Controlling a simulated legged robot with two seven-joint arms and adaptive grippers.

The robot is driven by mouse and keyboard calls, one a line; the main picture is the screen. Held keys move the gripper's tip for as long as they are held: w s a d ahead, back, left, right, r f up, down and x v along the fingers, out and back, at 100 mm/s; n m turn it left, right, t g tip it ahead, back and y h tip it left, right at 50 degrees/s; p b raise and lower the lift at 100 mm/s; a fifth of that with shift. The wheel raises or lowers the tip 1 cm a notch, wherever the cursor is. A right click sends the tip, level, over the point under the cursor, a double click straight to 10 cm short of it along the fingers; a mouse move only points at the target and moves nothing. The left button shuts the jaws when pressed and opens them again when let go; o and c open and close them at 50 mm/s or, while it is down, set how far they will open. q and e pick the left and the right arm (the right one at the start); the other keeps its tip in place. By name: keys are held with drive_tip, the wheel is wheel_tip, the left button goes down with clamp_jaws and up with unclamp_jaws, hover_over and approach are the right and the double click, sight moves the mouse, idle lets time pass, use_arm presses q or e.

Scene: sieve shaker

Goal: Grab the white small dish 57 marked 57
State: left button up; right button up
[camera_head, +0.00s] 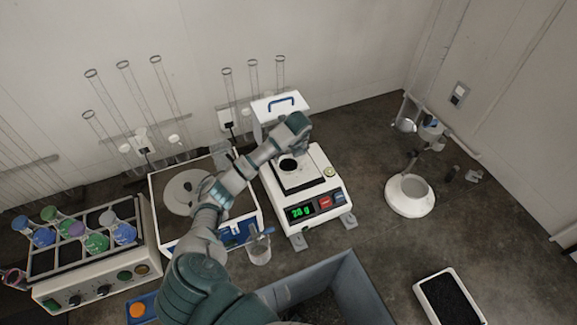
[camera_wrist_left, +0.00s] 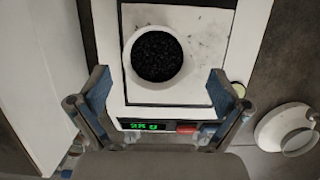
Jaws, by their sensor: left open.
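A small white dish (camera_head: 281,166) filled with black grains sits on the weighing plate of a white balance (camera_head: 322,192). The wrist view shows the dish (camera_wrist_left: 134,78) from above, round and upright; no number 57 is readable on it. My left gripper (camera_head: 298,136) hangs over the back of the balance and partly covers the dish in the head view. In the wrist view my left gripper (camera_wrist_left: 157,78) is open, with blue-padded fingers well apart on either side of the dish's lower part. No contact with the dish shows. My right gripper is not in view.
A white-and-blue device (camera_head: 160,212) and a flask rack (camera_head: 35,277) stand left of the balance. A beaker (camera_head: 259,250) and a grey-blue bin (camera_head: 350,270) are in front. A black-filled white tray (camera_head: 448,299) and a round white stand (camera_head: 410,197) are right. Dark counter lies between.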

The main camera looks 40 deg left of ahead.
sight(288, 166)
use_arm(q)
drive_tip(key=shift+s+p+x, duration=0.15)
drive_tip(key=shift+p+x, duration=0.15)
drive_tip(key=shift+x, duration=1.05)
drive_tip(key=shift+s+p+x, duration=0.2)
drive_tip(key=shift+p+x, duration=0.05)
drive_tip(key=shift+x, duration=1.1)
drive_tip(key=shift+d, duration=0.15)
drive_tip(key=c, duration=1)
